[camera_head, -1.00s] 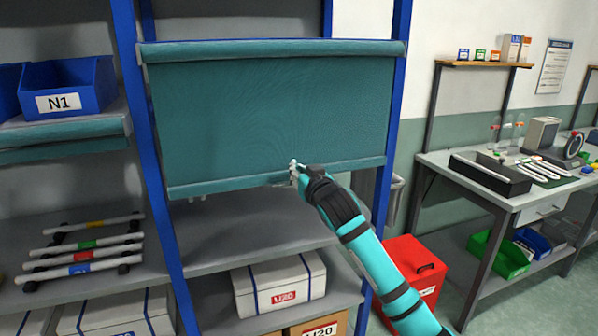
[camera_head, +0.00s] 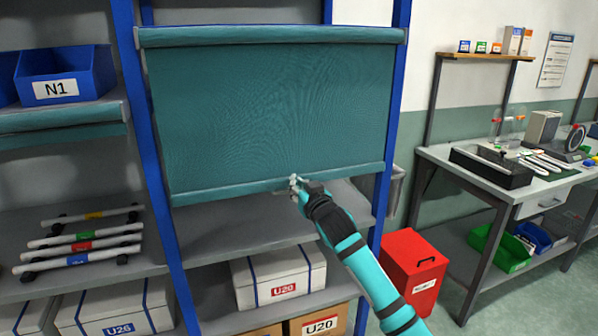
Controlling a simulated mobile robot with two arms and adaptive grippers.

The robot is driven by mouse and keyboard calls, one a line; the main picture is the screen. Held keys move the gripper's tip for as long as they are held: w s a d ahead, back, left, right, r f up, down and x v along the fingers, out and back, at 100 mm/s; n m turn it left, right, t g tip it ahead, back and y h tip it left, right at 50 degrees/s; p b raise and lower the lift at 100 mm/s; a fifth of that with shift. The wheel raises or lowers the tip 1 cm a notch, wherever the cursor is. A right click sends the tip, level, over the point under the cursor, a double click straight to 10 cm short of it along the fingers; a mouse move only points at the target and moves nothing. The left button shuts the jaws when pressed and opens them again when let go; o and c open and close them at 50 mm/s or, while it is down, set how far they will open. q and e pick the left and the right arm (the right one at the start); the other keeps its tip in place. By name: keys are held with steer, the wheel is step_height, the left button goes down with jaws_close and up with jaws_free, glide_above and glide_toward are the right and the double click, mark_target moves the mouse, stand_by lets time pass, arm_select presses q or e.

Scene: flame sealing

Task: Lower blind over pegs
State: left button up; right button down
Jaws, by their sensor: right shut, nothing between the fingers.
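A teal roller blind (camera_head: 270,110) hangs in the middle shelf bay between two blue posts, partly drawn down. Its bottom bar (camera_head: 235,189) hangs a little above a grey shelf. My right gripper (camera_head: 294,182) is at the bar, right of its middle, with its fingers shut. The arm comes in from the lower right. I cannot tell whether the fingertips touch the bar. No pegs can be made out; the space behind the blind is hidden. My left gripper is not in view.
Below the blind, a white box (camera_head: 278,276) marked U20 sits on a lower shelf. A red bin (camera_head: 413,270) stands on the floor to the right, near a workbench (camera_head: 440,156). A blue bin (camera_head: 65,76) marked N1 is on the left shelf.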

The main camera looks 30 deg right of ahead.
step_height(320, 180, down, 20)
steer(key=b, duration=0.7)
steer(key=shift+r+b, duration=0.15)
steer(key=shift+b, duration=0.15)
